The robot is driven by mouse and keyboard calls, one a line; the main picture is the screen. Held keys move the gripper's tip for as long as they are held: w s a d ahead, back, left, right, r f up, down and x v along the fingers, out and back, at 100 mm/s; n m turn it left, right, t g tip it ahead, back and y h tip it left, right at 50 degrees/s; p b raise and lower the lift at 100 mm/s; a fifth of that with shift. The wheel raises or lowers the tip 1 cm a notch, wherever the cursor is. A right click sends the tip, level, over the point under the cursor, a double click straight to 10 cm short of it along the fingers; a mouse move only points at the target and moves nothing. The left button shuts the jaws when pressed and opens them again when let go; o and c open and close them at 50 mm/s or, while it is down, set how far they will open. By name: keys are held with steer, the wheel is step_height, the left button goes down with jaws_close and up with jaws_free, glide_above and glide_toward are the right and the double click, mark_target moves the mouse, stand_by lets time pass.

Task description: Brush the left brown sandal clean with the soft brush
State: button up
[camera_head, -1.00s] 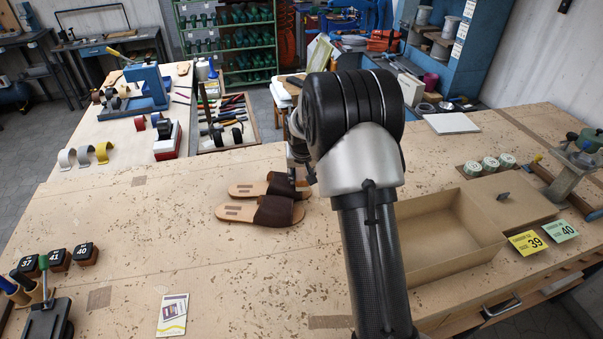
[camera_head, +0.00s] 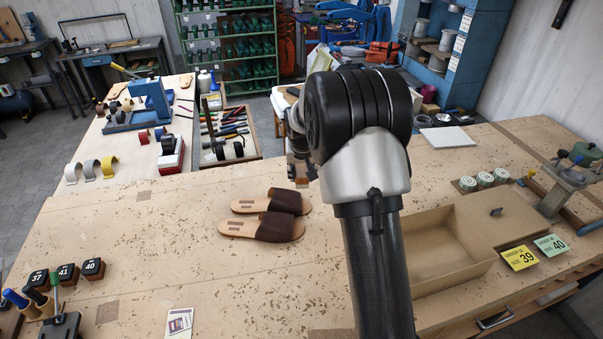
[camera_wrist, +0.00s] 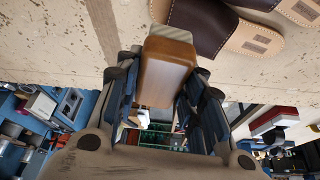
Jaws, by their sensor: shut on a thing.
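Two brown sandals lie side by side on the workbench in the head view, the nearer one (camera_head: 262,228) slightly left of the farther one (camera_head: 272,202). Parts of both sandals show at the top right of the wrist view (camera_wrist: 198,22). My gripper (camera_wrist: 165,82) is shut on the soft brush (camera_wrist: 165,66), a wooden block with pale bristles at its far end. The brush is apart from the sandals, to one side of them.
An open cardboard box (camera_head: 440,250) stands right of my arm, near yellow and green order cards (camera_head: 519,257). A tool tray (camera_head: 228,135) lies behind the sandals. Black numbered blocks (camera_head: 67,273) sit at left front. The bench left of the sandals is mostly clear.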

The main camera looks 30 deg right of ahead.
steer(key=shift+f, duration=0.1)
steer(key=shift+s+d+f+b, duration=0.25)
steer(key=shift+d+f+b, duration=0.2)
steer(key=shift+f+b, duration=1.3)
steer(key=shift+s+d+f+b, duration=0.3)
steer(key=shift+d+f+b, duration=0.2)
steer(key=shift+f+b, duration=1.2)
steer(key=shift+s+d+f+b, duration=0.25)
steer(key=shift+d+f+b, duration=0.2)
steer(key=shift+f+b, duration=1.25)
steer(key=shift+s+f, duration=0.15)
steer(key=shift+f, duration=0.45)
steer(key=shift+w, duration=0.2)
steer(key=shift+f+b, duration=0.3)
steer(key=shift+f, duration=0.2)
steer(key=shift+r, duration=0.1)
